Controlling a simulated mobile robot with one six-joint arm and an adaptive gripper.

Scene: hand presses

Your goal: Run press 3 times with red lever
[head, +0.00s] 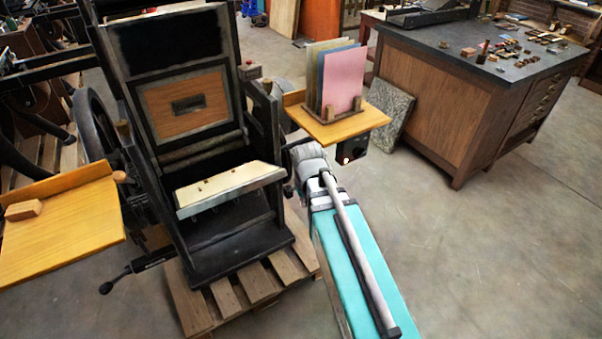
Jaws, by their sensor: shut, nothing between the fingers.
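The black hand press (190,130) stands on a wooden pallet (235,292) at the left centre. Its upright frame holds a wooden panel (187,104), and a pale tilted bed (228,187) sits below it. A dark lever with a round black knob (106,288) sticks out at the press's lower left. I cannot make out a red lever. My arm reaches from the lower right to the press's right side. I cannot make out my gripper's fingers beyond the arm's grey end.
A yellow wooden shelf (70,228) with a small wood block (23,210) is at the left. Another yellow shelf (355,125) holds upright coloured sheets (343,80). A dark-topped cabinet (440,105) with small items stands back right. The right-hand floor is clear.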

